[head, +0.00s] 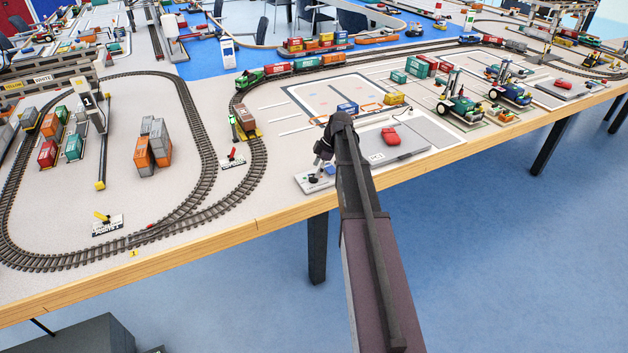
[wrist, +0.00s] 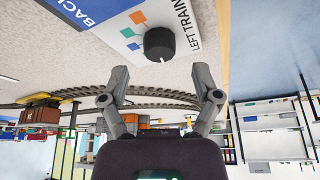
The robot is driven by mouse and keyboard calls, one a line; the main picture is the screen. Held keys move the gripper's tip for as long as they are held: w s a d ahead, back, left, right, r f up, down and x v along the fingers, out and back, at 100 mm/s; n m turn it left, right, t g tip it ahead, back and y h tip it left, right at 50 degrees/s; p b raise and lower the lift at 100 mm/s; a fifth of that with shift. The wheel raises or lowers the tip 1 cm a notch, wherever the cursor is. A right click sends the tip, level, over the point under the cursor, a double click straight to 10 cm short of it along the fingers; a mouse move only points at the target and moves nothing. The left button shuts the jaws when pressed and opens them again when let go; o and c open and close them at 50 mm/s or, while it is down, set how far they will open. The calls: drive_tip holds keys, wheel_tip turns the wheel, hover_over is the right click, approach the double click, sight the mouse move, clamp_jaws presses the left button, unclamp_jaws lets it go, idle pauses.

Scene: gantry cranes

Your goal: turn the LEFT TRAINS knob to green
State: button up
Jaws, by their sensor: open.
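The LEFT TRAINS knob (wrist: 159,43) is round and black, on a white panel (wrist: 100,38) at the top of the wrist view. A small white mark shows at the knob's lower edge in the picture, not clearly toward any square. My gripper (wrist: 161,76) is open and empty, its fingertips spread wide and apart from the knob. In the head view, the white panel (head: 302,184) sits at the table's front edge, partly hidden by my gripper and arm.
A grey pad (head: 405,151) with a red object (head: 391,137) lies right of my arm. Curved track (head: 262,160) and a red-handled switch (head: 232,155) lie left of the panel. The wooden table edge (head: 285,218) runs in front.

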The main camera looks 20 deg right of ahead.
sight(313, 176)
drive_tip(key=shift+b+x, duration=1.1)
drive_tip(key=shift+x, duration=0.4)
clamp_jaws()
